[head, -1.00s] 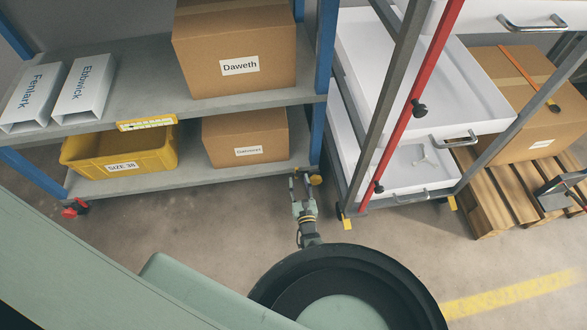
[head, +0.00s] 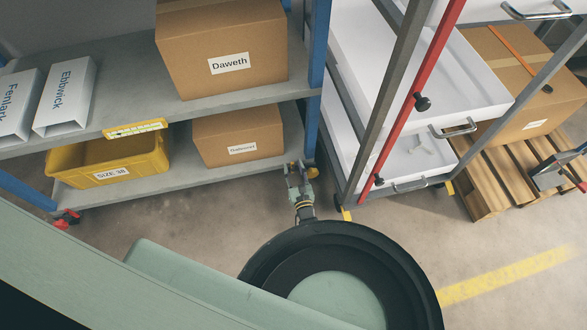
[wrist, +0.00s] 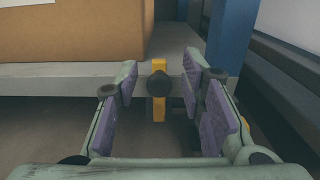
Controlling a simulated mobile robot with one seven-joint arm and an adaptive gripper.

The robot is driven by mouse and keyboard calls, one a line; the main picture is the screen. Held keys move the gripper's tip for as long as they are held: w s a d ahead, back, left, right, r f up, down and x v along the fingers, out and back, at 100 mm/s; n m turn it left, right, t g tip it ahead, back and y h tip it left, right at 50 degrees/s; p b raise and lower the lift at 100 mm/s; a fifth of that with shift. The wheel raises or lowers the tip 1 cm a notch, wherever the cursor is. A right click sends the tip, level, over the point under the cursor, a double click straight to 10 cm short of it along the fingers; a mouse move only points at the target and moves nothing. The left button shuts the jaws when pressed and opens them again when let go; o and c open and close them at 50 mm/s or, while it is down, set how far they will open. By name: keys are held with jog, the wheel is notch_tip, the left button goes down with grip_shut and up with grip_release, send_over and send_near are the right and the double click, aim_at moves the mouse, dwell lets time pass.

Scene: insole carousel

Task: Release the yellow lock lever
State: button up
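The yellow lock lever (wrist: 159,112) stands upright with a round black knob (wrist: 158,83) on its front, at the shelf's grey edge by the blue post. In the wrist view it lies in the gap between the purple-padded fingers of my gripper (wrist: 160,90), with space on both sides. My gripper is open and holds nothing. In the head view my gripper (head: 299,168) is low at the shelf's right front corner, with a small yellow part (head: 313,172) just beside it. I cannot tell how far the fingertips reach around the lever.
The shelf (head: 190,183) holds cartons, a yellow bin (head: 109,161) and white boxes. Its blue post (head: 313,120) stands right of the lever. A cart with white trays (head: 413,165) and a red bar (head: 408,100) is close on the right. The floor in front is clear.

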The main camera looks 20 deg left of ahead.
grip_shut()
dwell(0.7)
